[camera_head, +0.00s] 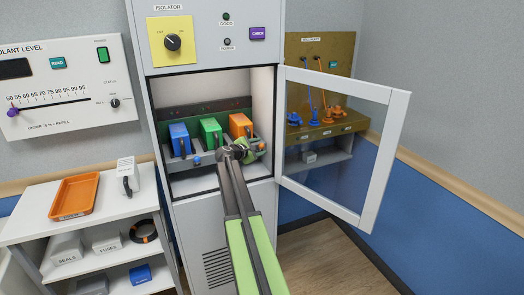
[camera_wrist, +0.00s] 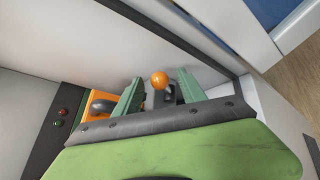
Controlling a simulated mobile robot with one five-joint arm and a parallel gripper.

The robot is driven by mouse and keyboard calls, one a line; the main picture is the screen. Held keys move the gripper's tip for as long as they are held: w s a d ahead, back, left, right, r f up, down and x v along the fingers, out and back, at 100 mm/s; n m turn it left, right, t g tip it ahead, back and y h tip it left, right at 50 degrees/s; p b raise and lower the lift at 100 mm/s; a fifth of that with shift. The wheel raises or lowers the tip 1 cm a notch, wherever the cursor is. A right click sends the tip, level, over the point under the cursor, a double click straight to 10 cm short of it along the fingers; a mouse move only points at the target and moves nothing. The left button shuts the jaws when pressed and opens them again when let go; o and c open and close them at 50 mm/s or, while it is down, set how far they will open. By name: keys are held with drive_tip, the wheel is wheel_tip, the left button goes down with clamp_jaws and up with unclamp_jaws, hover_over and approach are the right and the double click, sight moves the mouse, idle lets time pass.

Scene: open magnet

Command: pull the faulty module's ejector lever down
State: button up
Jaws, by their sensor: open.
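Three modules sit side by side in the open cabinet in the head view: blue (camera_head: 179,138), green (camera_head: 210,131) and orange (camera_head: 239,125). My gripper (camera_head: 257,148) is in front of the orange module, at the right end of the row. In the wrist view my gripper (camera_wrist: 160,90) is open, and the orange ball knob (camera_wrist: 160,79) of a lever shows between its two green fingers. The orange module (camera_wrist: 97,106) with its dark handle is beside the left finger. A blue-knobbed lever (camera_head: 197,160) shows below the blue and green modules. Which module is faulty I cannot tell.
The glass cabinet door (camera_head: 336,135) stands open to the right of my arm. An orange tray (camera_head: 75,181) lies on the white shelf unit at left. The cabinet's side walls are close to my gripper.

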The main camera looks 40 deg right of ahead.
drive_tip(key=shift+x, duration=1.25)
clamp_jaws()
